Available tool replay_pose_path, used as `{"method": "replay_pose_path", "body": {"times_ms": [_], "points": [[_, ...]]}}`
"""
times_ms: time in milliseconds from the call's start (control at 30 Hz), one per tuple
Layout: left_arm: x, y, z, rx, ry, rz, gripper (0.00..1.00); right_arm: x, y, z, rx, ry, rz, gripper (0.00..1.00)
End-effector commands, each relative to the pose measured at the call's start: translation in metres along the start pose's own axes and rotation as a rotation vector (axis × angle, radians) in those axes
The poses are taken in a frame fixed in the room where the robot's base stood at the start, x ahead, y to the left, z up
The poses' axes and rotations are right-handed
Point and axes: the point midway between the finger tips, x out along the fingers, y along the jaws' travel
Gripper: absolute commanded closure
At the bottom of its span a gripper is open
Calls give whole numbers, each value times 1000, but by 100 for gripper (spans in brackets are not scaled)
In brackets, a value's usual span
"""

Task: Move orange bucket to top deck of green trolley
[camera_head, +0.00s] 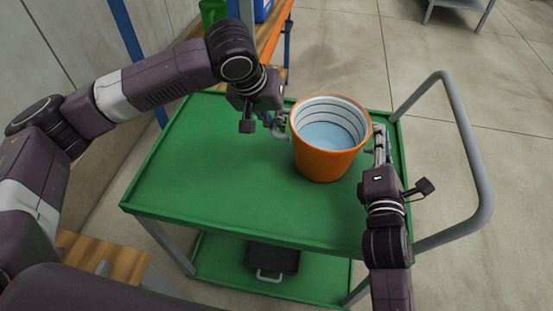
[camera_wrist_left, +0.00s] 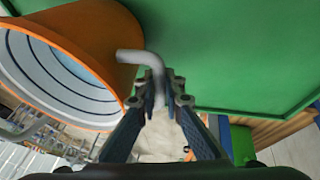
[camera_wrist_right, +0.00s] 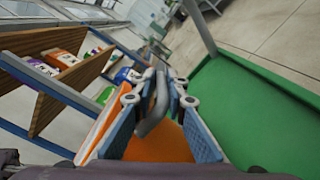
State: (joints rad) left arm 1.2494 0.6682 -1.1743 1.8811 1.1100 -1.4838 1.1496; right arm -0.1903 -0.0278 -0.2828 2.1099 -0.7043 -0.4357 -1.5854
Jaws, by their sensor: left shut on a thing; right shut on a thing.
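The orange bucket (camera_head: 322,163) is upright at the top deck (camera_head: 215,170) of the green trolley, toward its right end. It has a pale ringed inside and a grey handle on each side. My left gripper (camera_head: 284,125) is shut on the bucket's left handle; the left wrist view shows this grey handle (camera_wrist_left: 143,57) between the fingers. My right gripper (camera_head: 376,145) is shut on the other handle (camera_wrist_right: 158,105), seen in the right wrist view. Whether the bucket's base touches the deck or hovers just above it, I cannot tell.
The trolley's grey push handle (camera_head: 475,150) curves up at the right. A black case (camera_head: 272,259) sits on the lower deck. A wooden shelf (camera_head: 274,35) with a green container (camera_head: 212,12) stands behind. The deck's left part is bare.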

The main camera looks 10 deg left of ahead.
Motion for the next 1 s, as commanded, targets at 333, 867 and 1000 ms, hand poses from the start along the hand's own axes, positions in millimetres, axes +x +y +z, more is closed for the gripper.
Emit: {"method": "replay_pose_path", "body": {"times_ms": [333, 867, 1000], "points": [[6, -2, 2, -3, 2, -2, 74, 0, -7, -4, -4, -1, -3, 70], [-30, -1, 1, 0, 5, 3, 74, 0, -6, -4, -1, 0, 0, 70], [-61, -2, 1, -2, 6, 1, 74, 0, -6, -4, 0, 0, 0, 70]]}}
